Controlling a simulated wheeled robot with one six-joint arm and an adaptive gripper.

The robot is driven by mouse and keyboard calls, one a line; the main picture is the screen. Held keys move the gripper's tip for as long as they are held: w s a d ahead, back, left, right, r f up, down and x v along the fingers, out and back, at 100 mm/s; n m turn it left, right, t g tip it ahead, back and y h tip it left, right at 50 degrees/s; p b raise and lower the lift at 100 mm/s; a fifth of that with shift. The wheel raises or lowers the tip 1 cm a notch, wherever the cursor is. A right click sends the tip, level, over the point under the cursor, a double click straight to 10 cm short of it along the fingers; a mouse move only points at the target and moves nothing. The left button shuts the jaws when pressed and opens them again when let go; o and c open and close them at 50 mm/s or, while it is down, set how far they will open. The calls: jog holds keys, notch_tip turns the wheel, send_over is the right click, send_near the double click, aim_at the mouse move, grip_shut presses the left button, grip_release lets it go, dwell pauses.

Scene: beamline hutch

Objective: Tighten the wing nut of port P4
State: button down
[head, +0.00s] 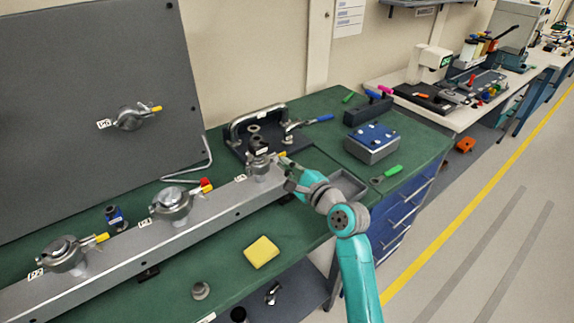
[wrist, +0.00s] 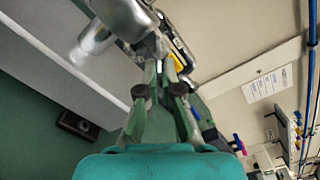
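The port at the far end of the grey rail, which I take as P4 (head: 260,167), has a clamp with a yellow wing nut (head: 283,155) on its right side. Its small label is too small to read. My gripper (head: 288,174) is close beside this port, on its right. In the wrist view my gripper's fingertips (wrist: 160,68) are a little apart, with a narrow gap between them. The yellow wing nut (wrist: 178,62) shows at the right fingertip, partly hidden; I cannot tell whether they touch. The metal clamp (wrist: 120,18) is just beyond the fingers.
Two more clamped ports (head: 171,203) (head: 64,254) stand along the rail (head: 205,222), and another is on the grey panel (head: 130,118). A dark tray with a handle (head: 238,138) stands behind the port. A yellow sponge-like block (head: 262,251) lies on the green bench in front.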

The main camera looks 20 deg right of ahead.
jog(key=shift+f, duration=0.1)
jog(key=c, duration=1.6)
grip_release()
jog(key=shift+c, duration=0.2)
jog(key=v, duration=1.2)
jog(key=shift+s, duration=0.1)
